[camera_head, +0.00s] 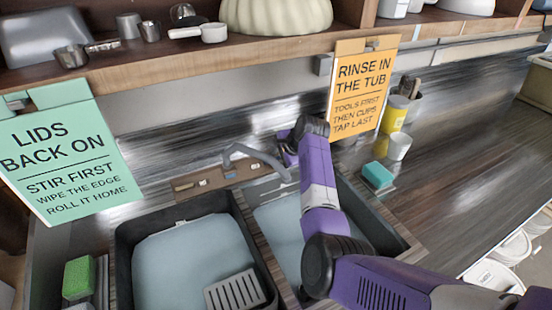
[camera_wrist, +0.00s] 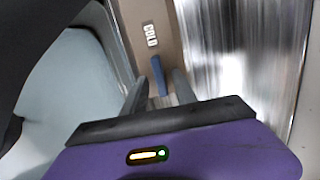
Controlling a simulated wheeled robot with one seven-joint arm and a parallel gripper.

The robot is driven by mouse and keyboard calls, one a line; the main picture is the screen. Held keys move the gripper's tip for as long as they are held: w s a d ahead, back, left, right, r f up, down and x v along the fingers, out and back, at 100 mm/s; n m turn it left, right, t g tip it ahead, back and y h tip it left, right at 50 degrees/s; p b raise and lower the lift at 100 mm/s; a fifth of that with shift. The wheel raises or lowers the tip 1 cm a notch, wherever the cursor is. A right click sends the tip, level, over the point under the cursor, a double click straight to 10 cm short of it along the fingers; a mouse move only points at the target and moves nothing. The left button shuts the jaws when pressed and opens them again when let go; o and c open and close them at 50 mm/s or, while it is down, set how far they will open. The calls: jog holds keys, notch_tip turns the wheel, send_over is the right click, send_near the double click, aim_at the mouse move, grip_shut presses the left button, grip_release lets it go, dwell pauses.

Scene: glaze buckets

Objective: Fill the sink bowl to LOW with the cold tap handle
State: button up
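The blue cold tap handle (camera_wrist: 158,75) shows in the wrist view beside a white COLD label (camera_wrist: 151,35) on a brown strip. My gripper (camera_wrist: 160,84) is open, with one dark finger on each side of the handle and small gaps between. The right sink bowl (camera_head: 272,224) is pale blue inside, partly behind my arm. I see no clear water stream and no LOW mark; the water level cannot be told.
A second dark-rimmed basin (camera_head: 180,255) with a slotted grey piece (camera_head: 235,291) is on the left. A blue-green sponge (camera_head: 377,175), white cup (camera_head: 398,146) and yellow container (camera_head: 395,113) stand right of the sink. An orange sign (camera_head: 362,85) hangs behind. The right counter is mostly clear.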

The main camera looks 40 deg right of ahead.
jog(key=shift+r, duration=0.1)
jog(key=v, duration=0.7)
jog(key=shift+s+r+b, duration=0.25)
jog(key=shift+b, duration=0.2)
jog(key=shift+s, duration=0.1)
dwell(0.3)
